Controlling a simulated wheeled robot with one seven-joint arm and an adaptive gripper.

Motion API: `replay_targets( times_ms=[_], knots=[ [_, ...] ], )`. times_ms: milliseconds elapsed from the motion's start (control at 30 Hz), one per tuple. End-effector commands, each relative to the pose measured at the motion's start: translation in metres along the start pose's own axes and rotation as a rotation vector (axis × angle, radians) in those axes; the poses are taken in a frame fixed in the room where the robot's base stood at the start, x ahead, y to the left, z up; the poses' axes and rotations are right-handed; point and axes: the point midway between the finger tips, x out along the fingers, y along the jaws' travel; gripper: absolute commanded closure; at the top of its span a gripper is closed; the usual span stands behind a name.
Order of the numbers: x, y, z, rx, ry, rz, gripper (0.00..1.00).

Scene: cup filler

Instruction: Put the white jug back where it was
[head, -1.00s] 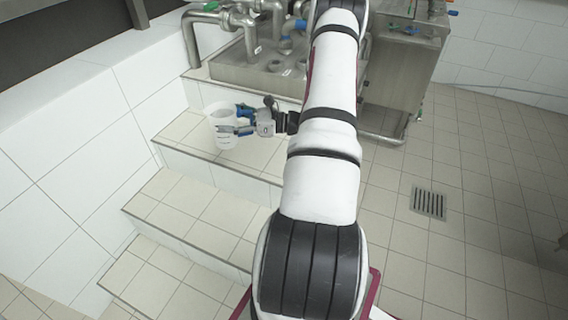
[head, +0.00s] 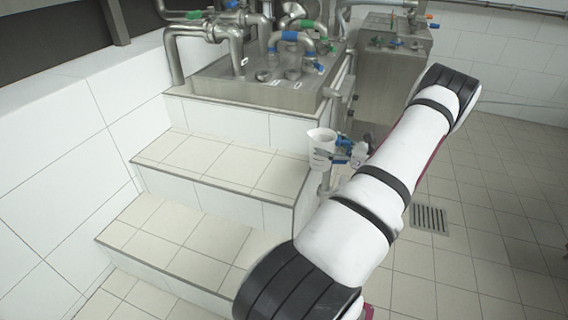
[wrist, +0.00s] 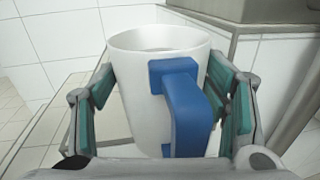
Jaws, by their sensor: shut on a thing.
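The white jug (head: 321,149) is upright near the right end of the tiled steps in the head view. In the wrist view the jug (wrist: 140,95) fills the middle, with its blue handle (wrist: 183,110) facing the camera. My gripper (head: 338,155) is shut on the jug, with a green-padded finger on each side of its body in the wrist view (wrist: 165,105). The jug's base is hidden by my gripper in the wrist view. From the head view I cannot tell how high it is above the surface behind it.
Tiled steps (head: 190,160) rise at the left and are clear on top. A steel machine (head: 265,92) with pipes and coloured valve handles stands on the top step. A steel cabinet (head: 385,75) stands behind. The tiled floor at the right has a drain grate (head: 428,217).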

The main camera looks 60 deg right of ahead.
Motion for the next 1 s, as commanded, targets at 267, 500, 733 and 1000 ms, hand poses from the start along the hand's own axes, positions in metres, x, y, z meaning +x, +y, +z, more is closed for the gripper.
replay_targets(
  times_ms=[267, 500, 733, 1000],
  knots=[
    [0.067, 0.021, -0.008, 0.002, -0.001, 0.004, 0.66],
    [0.102, 0.031, -0.012, 0.0, 0.001, 0.002, 0.66],
    [0.115, 0.035, -0.013, 0.0, -0.001, 0.002, 0.66],
    [0.131, 0.039, -0.045, 0.001, 0.0, 0.001, 0.66]
  ],
)
